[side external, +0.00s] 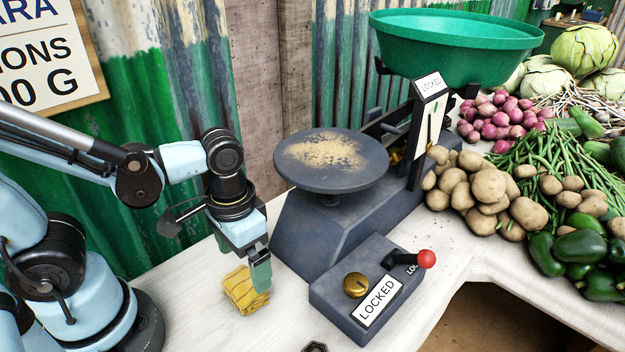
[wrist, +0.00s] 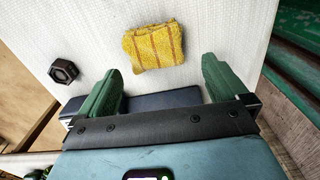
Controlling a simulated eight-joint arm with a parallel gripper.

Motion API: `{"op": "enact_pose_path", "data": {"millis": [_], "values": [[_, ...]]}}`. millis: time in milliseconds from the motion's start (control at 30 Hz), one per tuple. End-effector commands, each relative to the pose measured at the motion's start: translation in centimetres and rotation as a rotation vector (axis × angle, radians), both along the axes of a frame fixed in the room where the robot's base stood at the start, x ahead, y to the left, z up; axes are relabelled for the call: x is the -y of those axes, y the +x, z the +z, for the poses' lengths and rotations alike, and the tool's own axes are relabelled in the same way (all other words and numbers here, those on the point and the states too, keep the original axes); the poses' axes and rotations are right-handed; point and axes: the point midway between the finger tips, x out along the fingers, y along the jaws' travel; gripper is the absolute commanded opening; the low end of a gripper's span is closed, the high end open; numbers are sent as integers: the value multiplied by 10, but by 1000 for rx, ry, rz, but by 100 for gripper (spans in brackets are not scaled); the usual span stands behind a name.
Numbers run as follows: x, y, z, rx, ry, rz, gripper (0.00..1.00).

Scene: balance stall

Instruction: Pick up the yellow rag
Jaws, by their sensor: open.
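The yellow rag (side external: 245,290) is folded, with darker stripes, and lies on the white table top left of the scale's control box. In the wrist view the rag (wrist: 153,46) lies beyond the fingertips, roughly between their lines. My gripper (side external: 260,268) is just above and beside the rag in the side view, pointing down. In the wrist view its two green fingers (wrist: 162,72) are spread apart with nothing between them. The rag appears apart from both fingers.
A dark balance scale (side external: 300,240) with a dusty round plate (side external: 333,160) and green bowl (side external: 455,45) stands right. Its control box (side external: 340,310) has a red-knobbed lever (side external: 426,259). A dark hex nut (wrist: 63,71) lies near the table edge. Potatoes (side external: 487,186) and other vegetables fill the far right.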

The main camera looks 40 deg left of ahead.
Motion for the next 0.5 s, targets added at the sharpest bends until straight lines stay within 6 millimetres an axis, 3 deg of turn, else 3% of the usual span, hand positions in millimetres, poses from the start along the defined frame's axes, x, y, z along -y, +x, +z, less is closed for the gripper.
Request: {"op": "enact_pose_path", "data": {"millis": [500], "values": [[6,-2,-36,0,0,0,100]]}}
